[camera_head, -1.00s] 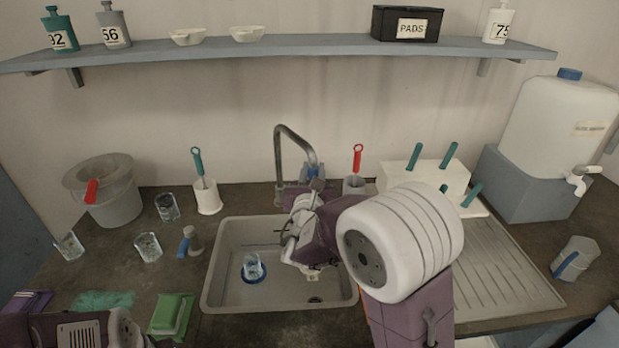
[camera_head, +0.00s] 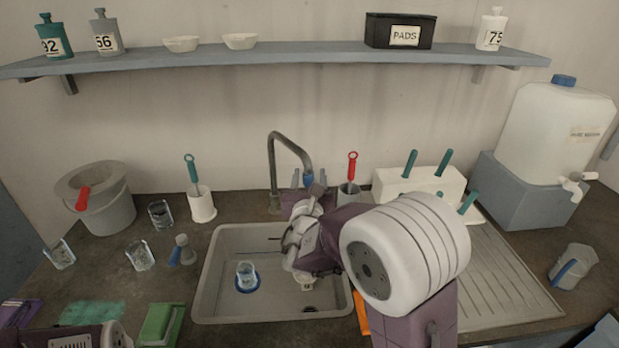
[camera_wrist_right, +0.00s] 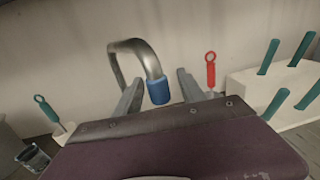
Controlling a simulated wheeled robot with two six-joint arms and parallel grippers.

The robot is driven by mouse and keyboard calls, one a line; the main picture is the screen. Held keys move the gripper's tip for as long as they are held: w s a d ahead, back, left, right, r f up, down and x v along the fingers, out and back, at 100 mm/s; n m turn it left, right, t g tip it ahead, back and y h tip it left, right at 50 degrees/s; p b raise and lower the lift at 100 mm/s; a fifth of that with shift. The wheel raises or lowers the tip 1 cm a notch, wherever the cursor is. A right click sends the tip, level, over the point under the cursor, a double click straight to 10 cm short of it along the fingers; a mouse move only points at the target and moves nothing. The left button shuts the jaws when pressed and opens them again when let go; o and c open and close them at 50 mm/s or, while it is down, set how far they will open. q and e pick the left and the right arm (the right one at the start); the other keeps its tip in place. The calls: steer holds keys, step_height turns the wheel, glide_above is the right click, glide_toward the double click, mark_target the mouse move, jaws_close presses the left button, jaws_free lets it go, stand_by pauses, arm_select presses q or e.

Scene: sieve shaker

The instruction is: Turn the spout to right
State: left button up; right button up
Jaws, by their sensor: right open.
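The grey gooseneck spout (camera_head: 285,140) rises behind the sink (camera_head: 203,300), and its outlet end points forward and to the right. It ends in a blue tip, which shows clearly in the right wrist view (camera_wrist_right: 159,91). My right gripper (camera_head: 309,184) is open at the tip. In the right wrist view its two grey fingers (camera_wrist_right: 160,92) stand on either side of the blue tip, with a visible gap on the right side. Whether the left finger touches the spout is unclear. My left gripper does not show.
A glass beaker (camera_head: 246,272) stands on a blue ring in the sink. A red-handled brush (camera_head: 352,166) stands in a holder right of the spout, near the white rack (camera_head: 402,184). A green-handled brush (camera_head: 192,168) stands left. A shelf (camera_head: 270,57) runs above.

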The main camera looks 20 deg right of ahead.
steer(key=v, duration=0.5)
steer(key=shift+s+a, duration=0.2)
steer(key=shift+s, duration=0.05)
steer(key=b+v, duration=0.2)
steer(key=v, duration=0.1)
steer(key=shift+s, duration=0.25)
